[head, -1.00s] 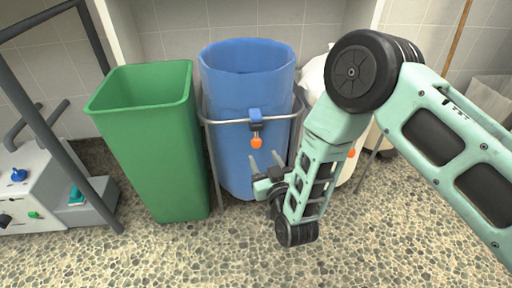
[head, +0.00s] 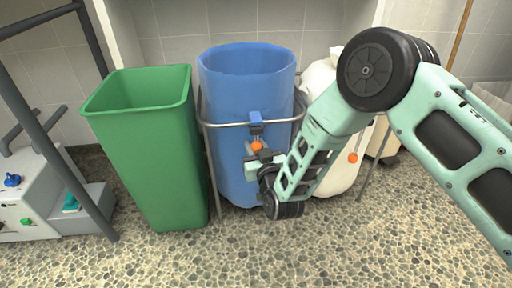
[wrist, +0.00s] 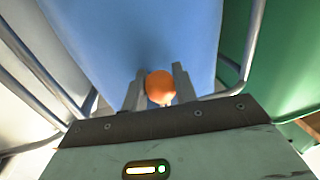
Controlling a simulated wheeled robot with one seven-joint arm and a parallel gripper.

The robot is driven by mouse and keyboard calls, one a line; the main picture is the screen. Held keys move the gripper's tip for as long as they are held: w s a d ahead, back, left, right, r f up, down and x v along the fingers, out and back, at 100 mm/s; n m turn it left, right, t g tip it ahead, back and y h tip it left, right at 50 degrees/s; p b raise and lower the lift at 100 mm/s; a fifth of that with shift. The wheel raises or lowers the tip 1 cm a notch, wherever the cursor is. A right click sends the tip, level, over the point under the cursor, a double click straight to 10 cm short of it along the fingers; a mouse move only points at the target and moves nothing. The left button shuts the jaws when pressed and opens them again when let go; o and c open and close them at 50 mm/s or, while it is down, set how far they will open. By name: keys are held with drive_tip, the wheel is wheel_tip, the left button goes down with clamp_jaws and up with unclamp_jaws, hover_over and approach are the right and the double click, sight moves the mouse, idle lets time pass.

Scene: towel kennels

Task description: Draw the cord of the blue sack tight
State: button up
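The blue sack (head: 232,95) hangs open-topped in a metal frame in the head view; its blue side fills the middle of the wrist view (wrist: 145,35). An orange ball (head: 257,146) hangs below the lock. In the wrist view the orange ball (wrist: 160,86) sits between the two grey fingers, with no clear gap on either side. My gripper (wrist: 160,88) looks shut on it, in front of the sack. In the head view my wrist partly hides the fingers.
A green bin (head: 150,150) stands close left of the sack. A white sack (head: 340,165) with its own orange ball (head: 353,157) stands to the right, partly behind my arm. The metal frame (head: 212,165) surrounds the blue sack. The stone floor in front is clear.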

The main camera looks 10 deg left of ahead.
clamp_jaws()
wheel_tip(320, 180, down, 10)
drive_tip(key=b, duration=0.4)
drive_tip(key=shift+r, duration=0.2)
drive_tip(key=shift+d, duration=0.1)
drive_tip(key=o, duration=1)
unclamp_jaws()
drive_tip(key=shift+f, duration=0.1)
drive_tip(key=shift+c, duration=0.2)
drive_tip(key=p+v, duration=0.7)
drive_tip(key=v, duration=1)
drive_tip(key=shift+s+p, duration=0.25)
drive_tip(key=shift+p, duration=0.1)
